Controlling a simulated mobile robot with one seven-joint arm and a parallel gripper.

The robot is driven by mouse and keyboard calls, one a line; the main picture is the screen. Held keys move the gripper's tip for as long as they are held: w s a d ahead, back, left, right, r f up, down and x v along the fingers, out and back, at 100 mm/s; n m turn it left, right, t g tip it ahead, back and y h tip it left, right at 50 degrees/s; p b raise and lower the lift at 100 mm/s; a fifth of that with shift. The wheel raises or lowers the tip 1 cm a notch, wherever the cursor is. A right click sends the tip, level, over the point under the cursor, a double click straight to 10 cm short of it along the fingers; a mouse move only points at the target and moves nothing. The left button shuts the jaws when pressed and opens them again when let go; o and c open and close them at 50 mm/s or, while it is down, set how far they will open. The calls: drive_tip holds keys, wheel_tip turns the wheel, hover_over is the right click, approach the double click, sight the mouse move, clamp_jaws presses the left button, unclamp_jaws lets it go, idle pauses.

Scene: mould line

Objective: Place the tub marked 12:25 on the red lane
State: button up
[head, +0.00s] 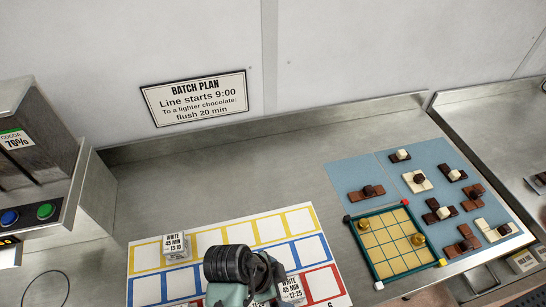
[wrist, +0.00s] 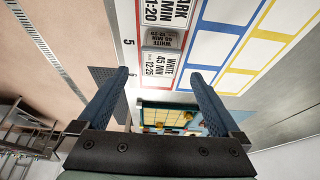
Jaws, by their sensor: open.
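The tub marked 12:25 (head: 291,289), white with black lettering "WHITE 45 MIN", stands on the red lane (head: 328,293) at the near edge of the lane board, left of the cell numbered 6. It also shows in the wrist view (wrist: 160,66), beyond my fingertips, its label readable and red border beside it. My gripper (wrist: 160,77) is open, its two blue fingers apart with nothing held between them. In the head view my arm covers the middle of the near lanes, and my fingers are not clear there.
A tub marked 13:10 (head: 176,246) stands on the yellow lane. A tub marked 11:20 (wrist: 165,12) is close beside the 12:25 tub. A green-framed tray (head: 392,247) and several chocolate pieces on blue mats stand to the right. The counter behind the board is clear.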

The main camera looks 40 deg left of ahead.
drive_tip(key=v, duration=0.6)
drive_tip(key=w+a+r+n+t+y, duration=0.15)
drive_tip(key=w+r+t+y, duration=0.4)
drive_tip(key=w+r, duration=1)
drive_tip(key=w+d+r+n+t, duration=0.1)
drive_tip(key=w+d+r+t, duration=0.15)
drive_tip(key=r, duration=0.55)
drive_tip(key=w+d+r+n+t, duration=0.15)
drive_tip(key=r+t, duration=0.25)
drive_tip(key=r, duration=0.4)
drive_tip(key=s+d+r+n+t+h, duration=0.1)
drive_tip(key=s+d+r+t, duration=0.2)
drive_tip(key=r, duration=0.7)
drive_tip(key=s+d+r+n+t+h, duration=0.1)
drive_tip(key=s+d+r+t, duration=0.3)
drive_tip(key=r, duration=0.6)
drive_tip(key=s+d+r+n+t+h, duration=0.1)
drive_tip(key=s+d+r+t, duration=0.2)
drive_tip(key=r, duration=0.8)
drive_tip(key=shift+s+d+n+t, duration=0.2)
drive_tip(key=shift+d+n+t, duration=0.1)
drive_tip(key=shift+d+t, duration=0.6)
drive_tip(key=shift+a, duration=0.1)
